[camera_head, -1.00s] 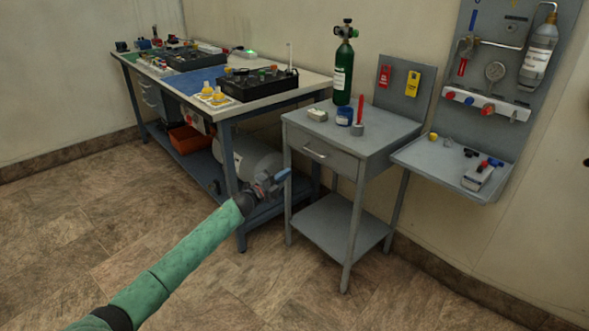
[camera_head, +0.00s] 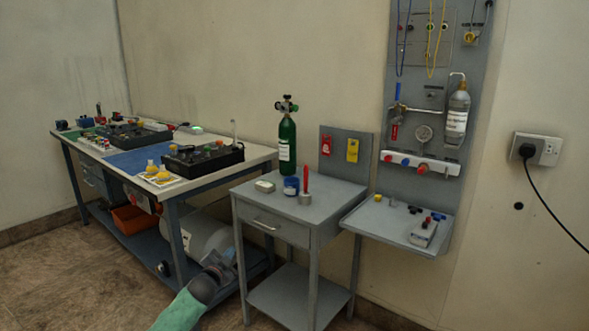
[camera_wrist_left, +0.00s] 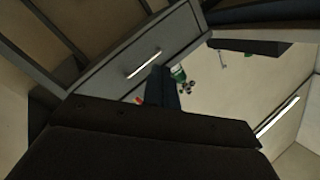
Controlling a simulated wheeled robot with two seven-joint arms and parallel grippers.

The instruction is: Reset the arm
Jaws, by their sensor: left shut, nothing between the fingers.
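My left gripper (camera_head: 229,257) is low in the head view, at the end of my green left arm, which comes in from the bottom. It is shut and empty. In the head view it overlaps the shelf area between the long workbench and the grey side table; I cannot tell how far it is from either. In the left wrist view the shut fingers (camera_wrist_left: 165,88) point toward the grey drawer front (camera_wrist_left: 135,68). My right gripper is not in view.
A long workbench (camera_head: 255,151) with equipment stands left. A grey wall panel (camera_head: 425,107) with a shelf (camera_head: 385,236) is right. Open floor (camera_head: 50,265) lies at the lower left.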

